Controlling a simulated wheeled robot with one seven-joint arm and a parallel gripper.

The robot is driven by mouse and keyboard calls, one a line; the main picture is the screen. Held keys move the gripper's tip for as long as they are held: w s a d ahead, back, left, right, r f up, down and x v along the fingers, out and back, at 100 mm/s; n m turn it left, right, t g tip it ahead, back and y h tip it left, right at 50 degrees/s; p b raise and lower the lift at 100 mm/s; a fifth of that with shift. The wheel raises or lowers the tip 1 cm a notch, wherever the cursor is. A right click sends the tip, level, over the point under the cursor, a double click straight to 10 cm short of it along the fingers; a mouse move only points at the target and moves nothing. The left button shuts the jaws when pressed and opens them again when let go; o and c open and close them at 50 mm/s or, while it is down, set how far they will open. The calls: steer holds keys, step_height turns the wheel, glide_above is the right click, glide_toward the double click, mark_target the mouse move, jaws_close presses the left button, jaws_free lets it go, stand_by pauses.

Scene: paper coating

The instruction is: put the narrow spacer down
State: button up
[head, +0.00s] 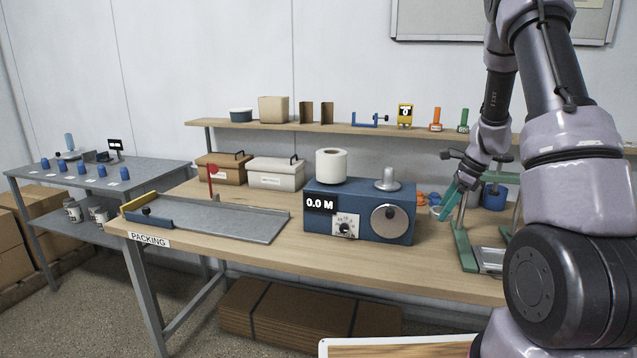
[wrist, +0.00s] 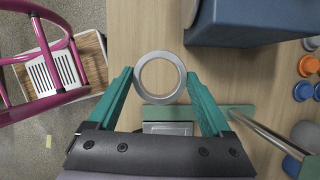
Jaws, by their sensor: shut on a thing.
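The narrow spacer (wrist: 160,101) is a pale grey ring. In the wrist view its flat round face and open centre show, with wood seen through the hole. My gripper (wrist: 160,78) has its two teal fingers on either side of the ring's rim and is shut on it. In the head view my gripper (head: 442,214) is over the right part of the bench, just right of the blue machine (head: 357,212). The ring cannot be made out clearly there. Whether it touches the bench cannot be told.
A green stand (head: 464,247) is close to the gripper; its base (wrist: 238,113) lies beside the fingers. Orange and blue round pieces (wrist: 306,65) sit to the right in the wrist view. The blue machine (wrist: 245,22) is close by. The bench front (head: 330,262) is clear.

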steer(key=s+a+f+n+g+h, duration=0.1)
steer(key=a+f+n+g+h, duration=0.1)
steer(key=n, duration=0.9)
steer(key=s+a+f+n+g+h, duration=0.2)
steer(key=a+f+n+g, duration=0.2)
steer(key=n, duration=0.7)
steer(key=shift+a+f, duration=0.3)
steer(key=shift+a, duration=0.55)
